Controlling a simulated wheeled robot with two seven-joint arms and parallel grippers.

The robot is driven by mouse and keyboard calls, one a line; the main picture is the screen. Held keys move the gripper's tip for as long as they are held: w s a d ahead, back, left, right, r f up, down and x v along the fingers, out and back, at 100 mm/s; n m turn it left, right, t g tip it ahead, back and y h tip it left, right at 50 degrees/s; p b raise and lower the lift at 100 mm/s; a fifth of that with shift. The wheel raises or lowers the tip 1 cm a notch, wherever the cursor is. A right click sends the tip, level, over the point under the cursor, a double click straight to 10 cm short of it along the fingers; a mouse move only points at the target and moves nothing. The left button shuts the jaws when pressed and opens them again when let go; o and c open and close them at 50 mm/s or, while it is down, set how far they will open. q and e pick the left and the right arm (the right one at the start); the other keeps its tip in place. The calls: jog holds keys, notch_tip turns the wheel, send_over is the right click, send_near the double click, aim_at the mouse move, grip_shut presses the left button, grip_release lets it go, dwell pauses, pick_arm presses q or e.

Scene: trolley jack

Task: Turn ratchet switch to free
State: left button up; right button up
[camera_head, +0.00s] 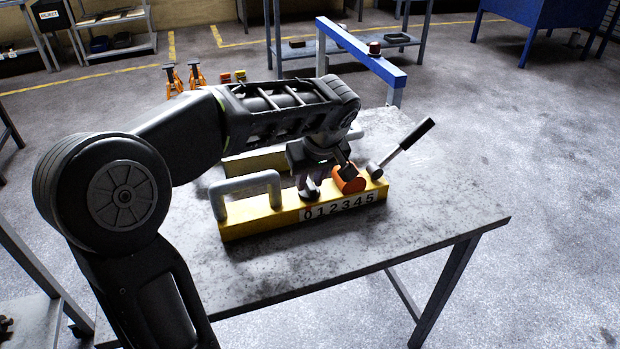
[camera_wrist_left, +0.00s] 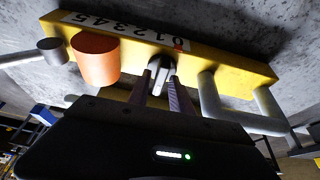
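The yellow jack body (camera_head: 250,228) lies on the table, with a white strip numbered 0 to 5 on its side. A small dark switch (camera_wrist_left: 160,72) stands out from the body between the grey handle and the orange knob (camera_head: 348,180). I take it for the ratchet switch. My left gripper (camera_head: 309,187) is over the body, its fingers pointing down at the switch. In the left wrist view the fingers (camera_wrist_left: 160,84) stand apart, one on each side of the switch. I cannot tell whether they touch it. My right gripper is not in view.
A grey U-shaped handle (camera_head: 246,184) is left of the gripper. A lever with a black grip (camera_head: 413,137) rises right of the orange knob. A blue beam (camera_head: 362,52) stands behind. The front of the grey table (camera_head: 400,245) is clear.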

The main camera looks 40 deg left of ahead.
pick_arm(q)
jog(key=shift+o, duration=0.9)
jog(key=shift+r, duration=0.1)
jog(key=v, duration=0.7)
jog(key=shift+d+r, duration=0.2)
jog(key=shift+r, duration=0.05)
jog(key=shift+s, duration=0.1)
